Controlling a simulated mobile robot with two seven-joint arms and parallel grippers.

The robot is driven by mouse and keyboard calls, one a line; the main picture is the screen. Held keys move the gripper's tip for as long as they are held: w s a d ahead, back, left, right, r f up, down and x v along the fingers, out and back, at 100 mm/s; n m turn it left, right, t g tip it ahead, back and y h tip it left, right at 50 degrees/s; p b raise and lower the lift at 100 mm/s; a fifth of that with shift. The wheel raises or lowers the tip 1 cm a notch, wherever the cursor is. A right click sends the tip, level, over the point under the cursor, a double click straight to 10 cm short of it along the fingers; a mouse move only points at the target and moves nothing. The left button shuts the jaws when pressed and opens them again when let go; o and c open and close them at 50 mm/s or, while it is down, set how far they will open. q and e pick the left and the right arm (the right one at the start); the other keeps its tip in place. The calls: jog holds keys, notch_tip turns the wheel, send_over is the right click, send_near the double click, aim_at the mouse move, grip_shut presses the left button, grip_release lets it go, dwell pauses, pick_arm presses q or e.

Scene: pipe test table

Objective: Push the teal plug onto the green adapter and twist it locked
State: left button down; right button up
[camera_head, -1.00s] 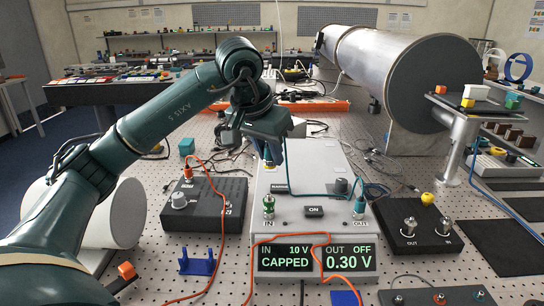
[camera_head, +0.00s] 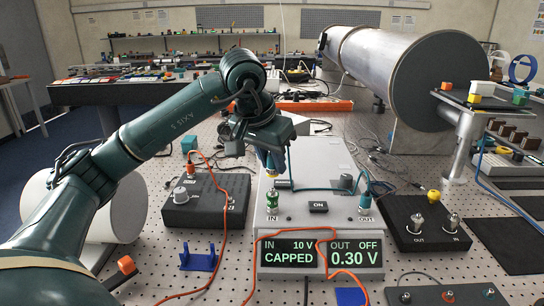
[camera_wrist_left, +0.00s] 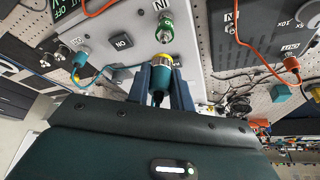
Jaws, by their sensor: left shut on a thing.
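My left gripper (camera_head: 272,160) is shut on the teal plug (camera_wrist_left: 158,76), which has a yellow ring (camera_wrist_left: 160,58) at its front end. In the head view the gripper hides most of the plug and only some yellow shows below the fingers. The green adapter (camera_head: 272,200) stands upright at the IN port of the grey box (camera_head: 312,225). The plug is just above the adapter in the head view. In the left wrist view the adapter (camera_wrist_left: 166,30) is just ahead of the yellow ring. My right gripper is not in view.
A teal connector (camera_head: 364,192) with a teal cable sits at the OUT port. Black boxes stand left (camera_head: 207,202) and right (camera_head: 428,228) of the grey box. An orange cable (camera_head: 226,222) runs in front. The display (camera_head: 320,253) reads CAPPED and 0.30 V.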

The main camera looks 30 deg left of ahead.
aim_at(272, 189)
pick_arm(q)
notch_tip(272, 189, down, 2)
jog(key=shift+f+b, duration=0.25)
jog(key=shift+b, duration=0.5)
jog(key=shift+r+p, duration=0.3)
jog(key=shift+f+b, duration=0.95)
jog(key=shift+f, duration=0.45)
jog(key=c, duration=1.7)
grip_release()
jog(key=shift+c, duration=0.2)
grip_shut()
jog(key=m+h, duration=0.1)
jog(key=m, duration=0.3)
jog(key=shift+a+m+h, duration=0.1)
jog(key=shift+m+h, duration=0.2)
jog(key=shift+h, duration=0.1)
jog(key=shift+f+m+g, duration=0.1)
jog(key=shift+m+g, duration=0.2)
